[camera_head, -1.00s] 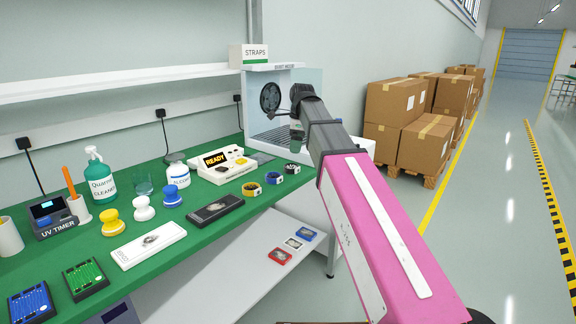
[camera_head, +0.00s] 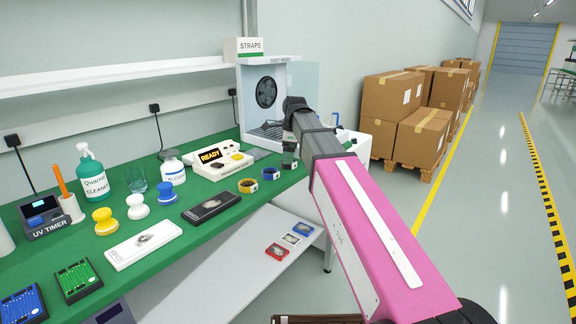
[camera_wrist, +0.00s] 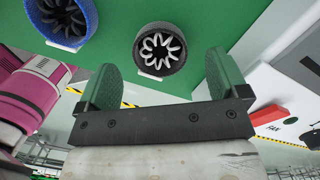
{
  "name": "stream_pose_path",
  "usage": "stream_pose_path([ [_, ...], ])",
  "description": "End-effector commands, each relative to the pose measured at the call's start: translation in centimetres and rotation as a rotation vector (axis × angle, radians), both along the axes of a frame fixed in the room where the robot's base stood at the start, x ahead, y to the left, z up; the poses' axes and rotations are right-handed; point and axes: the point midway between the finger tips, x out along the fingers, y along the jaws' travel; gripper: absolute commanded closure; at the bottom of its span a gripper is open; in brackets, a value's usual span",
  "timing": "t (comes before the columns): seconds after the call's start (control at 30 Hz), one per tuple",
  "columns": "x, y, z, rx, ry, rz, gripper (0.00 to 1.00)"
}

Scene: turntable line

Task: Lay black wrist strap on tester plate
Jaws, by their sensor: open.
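The black wrist strap (camera_wrist: 160,50), a coiled ring with a pale star-shaped inside, sits on the green bench in the wrist view. My gripper (camera_wrist: 160,66) is open, its green-padded fingers on either side of the strap's place in the picture; I cannot tell whether they touch it. In the head view my gripper (camera_head: 289,156) is low at the bench's right end and hides the black strap.
A blue strap (camera_head: 270,174) and a yellow strap (camera_head: 248,186) stand left of my gripper. A fan cabinet (camera_head: 266,98) stands behind it. A black flat box (camera_head: 212,205), bottles and a UV timer (camera_head: 46,213) occupy the bench further left.

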Motion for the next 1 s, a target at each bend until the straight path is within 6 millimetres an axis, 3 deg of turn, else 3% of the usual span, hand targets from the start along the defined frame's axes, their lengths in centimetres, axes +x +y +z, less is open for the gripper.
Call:
stream_pose_path([
  [0.2, -0.1, 0.1, -2.7, -0.001, 0.001, 0.000, 0.08],
  [0.47, 0.0, 0.2, -2.9, 0.000, 0.001, 0.001, 0.08],
  [0.63, 0.0, 0.2, -2.9, 0.000, 0.001, 0.001, 0.61],
  [1.0, 0.0, 0.2, -2.7, 0.000, 0.000, 0.001, 0.65],
])
